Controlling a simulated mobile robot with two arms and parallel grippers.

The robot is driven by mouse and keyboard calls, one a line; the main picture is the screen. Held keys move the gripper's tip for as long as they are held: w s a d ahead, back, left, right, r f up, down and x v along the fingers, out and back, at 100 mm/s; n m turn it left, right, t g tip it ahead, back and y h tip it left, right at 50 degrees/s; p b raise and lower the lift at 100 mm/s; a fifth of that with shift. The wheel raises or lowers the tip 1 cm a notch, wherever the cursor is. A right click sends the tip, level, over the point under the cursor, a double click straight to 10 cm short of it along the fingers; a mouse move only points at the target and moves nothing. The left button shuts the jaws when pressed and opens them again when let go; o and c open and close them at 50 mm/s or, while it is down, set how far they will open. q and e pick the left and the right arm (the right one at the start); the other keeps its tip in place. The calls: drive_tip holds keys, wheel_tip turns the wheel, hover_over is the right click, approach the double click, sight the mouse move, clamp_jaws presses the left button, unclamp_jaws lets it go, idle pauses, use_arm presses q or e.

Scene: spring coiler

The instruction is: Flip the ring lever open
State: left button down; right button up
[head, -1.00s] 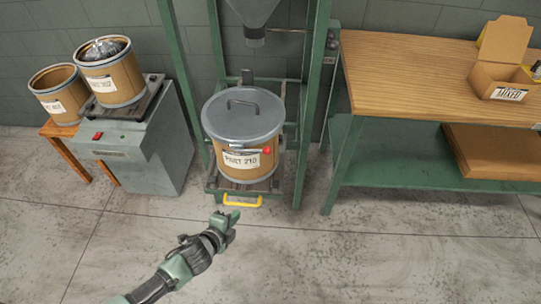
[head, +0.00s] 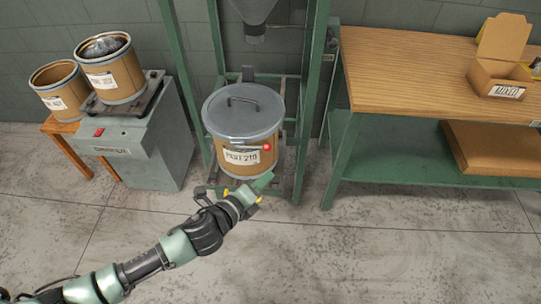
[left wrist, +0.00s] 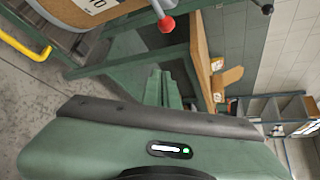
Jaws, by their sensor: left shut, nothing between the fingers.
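The fibre drum (head: 235,158) labelled PART 210 stands upright with a grey lid (head: 243,108) on it. The red knob of the ring lever (head: 267,146) is at the drum's front right, just below the rim. In the left wrist view the red knob (left wrist: 167,24) sits at the end of a short grey bar near the top. My left gripper (head: 264,182) is shut and empty, in front of and below the knob in the head view. Its green fingers (left wrist: 162,88) appear apart from the knob. My right gripper is not in view.
A green frame (head: 308,120) surrounds the drum, with a hopper (head: 252,14) above. A yellow handle (left wrist: 30,38) at the frame's foot is partly behind my arm in the head view. A workbench (head: 400,75) stands right, a grey cabinet (head: 150,150) left. The front floor is clear.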

sight(253, 148)
use_arm(q)
drive_tip(key=w+p, duration=0.2)
drive_tip(key=w, duration=0.6)
drive_tip(key=shift+w+d+f, duration=0.25)
drive_tip(key=shift+d+f, duration=0.05)
drive_tip(key=shift+d, duration=0.15)
